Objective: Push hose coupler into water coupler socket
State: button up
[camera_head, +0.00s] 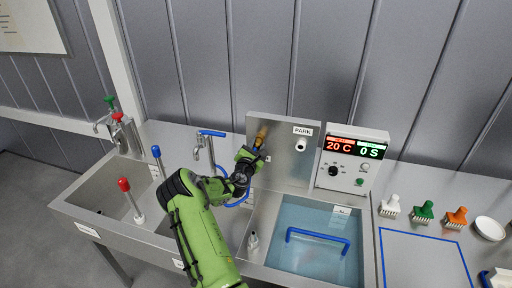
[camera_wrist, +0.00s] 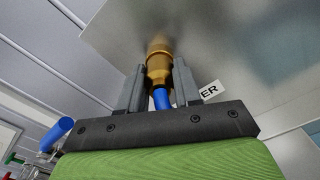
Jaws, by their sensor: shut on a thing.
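My gripper (camera_wrist: 159,92) is shut on a brass hose coupler (camera_wrist: 159,68) in the wrist view, with a finger on each side of it. A blue hose (camera_wrist: 161,99) runs from the coupler's near end between the fingers. The coupler's far end is at the grey metal panel, and the socket cannot be told apart from it there. In the head view, my gripper (camera_head: 253,155) is in front of the left part of the upright panel (camera_head: 283,126), with a brass piece (camera_head: 261,136) showing just beyond it. I cannot tell whether the coupler is seated.
A round white-rimmed fitting (camera_head: 301,143) sits under the PARK label (camera_head: 302,130). The control box (camera_head: 350,160) stands right of the panel. A water basin (camera_head: 368,250) is below. A tap (camera_head: 205,145) stands left of my gripper. Brushes (camera_head: 424,211) are at the right.

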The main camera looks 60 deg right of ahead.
jog(key=shift+r, duration=0.1)
dwell(0.3)
jog(key=o, duration=1.2)
jog(key=shift+d, duration=0.1)
jog(key=shift+c, duration=0.2)
jog(key=shift+o, duration=0.3)
jog(key=shift+o, duration=0.9)
jog(key=shift+s+a+b, duration=0.2)
jog(key=shift+a+b, duration=0.2)
jog(key=shift+a, duration=0.75)
jog(key=shift+s+a+b, duration=0.15)
jog(key=shift+a+b, duration=0.3)
jog(key=shift+a, duration=0.75)
jog(key=shift+s+a+b, duration=0.2)
jog(key=shift+a+b, duration=0.2)
jog(key=shift+a, duration=0.75)
jog(key=s+a+b, duration=0.2)
jog(key=a+b, duration=0.2)
jog(key=a, duration=1.1)
jog(key=shift+s+a, duration=0.2)
jog(key=shift+a, duration=0.1)
